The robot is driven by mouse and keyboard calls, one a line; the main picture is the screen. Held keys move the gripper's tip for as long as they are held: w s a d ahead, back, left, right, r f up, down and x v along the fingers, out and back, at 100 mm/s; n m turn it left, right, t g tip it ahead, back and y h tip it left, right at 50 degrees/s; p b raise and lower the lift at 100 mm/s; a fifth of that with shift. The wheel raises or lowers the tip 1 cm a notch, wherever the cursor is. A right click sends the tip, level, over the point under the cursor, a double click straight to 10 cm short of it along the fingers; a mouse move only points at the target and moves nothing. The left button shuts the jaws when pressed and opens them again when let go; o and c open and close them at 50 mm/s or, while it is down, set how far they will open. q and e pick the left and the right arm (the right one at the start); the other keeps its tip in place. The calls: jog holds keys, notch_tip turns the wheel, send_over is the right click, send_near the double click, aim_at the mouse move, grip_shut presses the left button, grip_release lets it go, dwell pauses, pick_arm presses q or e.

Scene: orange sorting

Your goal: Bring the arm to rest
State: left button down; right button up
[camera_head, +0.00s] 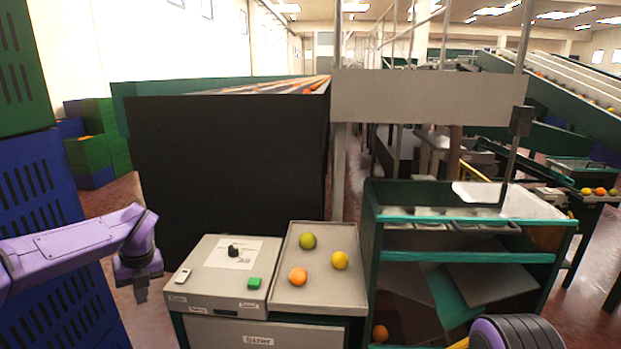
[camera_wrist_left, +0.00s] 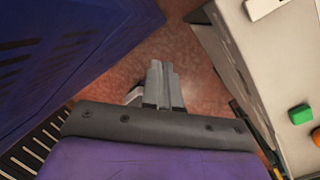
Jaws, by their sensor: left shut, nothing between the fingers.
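My left arm comes in from the left in the head view. Its gripper (camera_head: 141,293) hangs pointing down over the floor, left of the grey control cabinet. It is apart from the cabinet and from the blue crates behind it. In the left wrist view the gripper's two fingers (camera_wrist_left: 165,86) are together with nothing between them, above the reddish floor. Part of my right arm, purple and black, shows at the lower right of the head view; its gripper is out of view.
A grey cabinet (camera_head: 205,267) has a green button (camera_head: 254,283). Beside it, a tray (camera_head: 330,300) holds a green fruit (camera_head: 307,241), a yellow fruit (camera_head: 340,260) and an orange (camera_head: 298,277). Blue crates (camera_head: 35,190) stack close at the left. A green shelf rack (camera_head: 465,257) stands right.

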pick_arm(q)
jog(key=s+d+f+m+t+y+b, duration=0.15)
jog(key=s+f+m, duration=0.25)
jog(key=f+m, duration=0.4)
jog(key=s+d+f+m+t+y+b, duration=0.1)
jog(key=s+d+f+m+t+y, duration=0.15)
jog(key=f+m, duration=0.55)
jog(key=s+d+f+m+t+y+b, duration=0.1)
jog(key=s+d+f+m+t, duration=0.15)
jog(key=s+f+m, duration=0.4)
jog(key=s+f+m+g+h+b, duration=0.1)
jog(key=s+f+m, duration=0.3)
jog(key=s, duration=0.5)
jog(key=s+d+f+m+g+h+b, duration=0.1)
jog(key=s+f+m, duration=0.4)
jog(key=s, duration=0.4)
jog(key=s+d+f+m+g+h+b, duration=0.1)
jog(key=s+f+m+g+h, duration=0.1)
jog(key=s+f+m, duration=0.3)
jog(key=s, duration=0.3)
jog(key=shift+s+d+f, duration=0.25)
jog(key=shift+s, duration=0.15)
